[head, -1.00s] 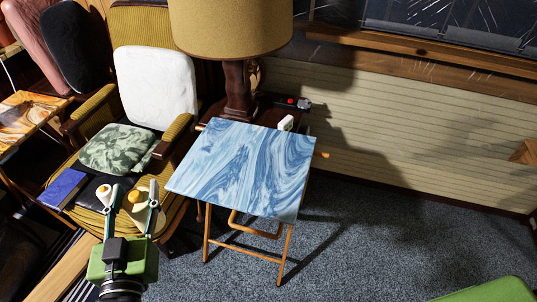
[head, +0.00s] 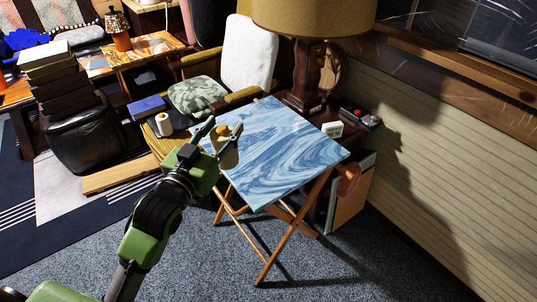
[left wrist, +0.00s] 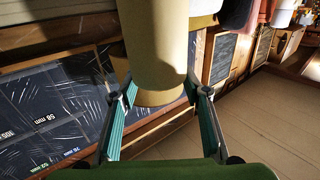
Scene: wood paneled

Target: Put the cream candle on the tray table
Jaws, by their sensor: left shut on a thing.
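The cream candle (head: 230,154) is a pale cylinder held between the fingers of my left gripper (head: 225,128). In the left wrist view the candle (left wrist: 156,45) fills the space between the two teal fingers (left wrist: 158,92). The tray table (head: 290,165) has a blue and white marbled top on folding wooden legs. My left gripper and the candle overlap the left edge of the table top in the head view. I cannot tell how high they are above it. My right gripper is not in view.
The visible table top is bare. An armchair (head: 250,50) behind it holds a patterned cushion, a blue book (head: 146,107) and a white roll-like object (head: 163,125). A large lamp (head: 308,75) and a small white box (head: 332,129) stand behind the table. Carpet in front is clear.

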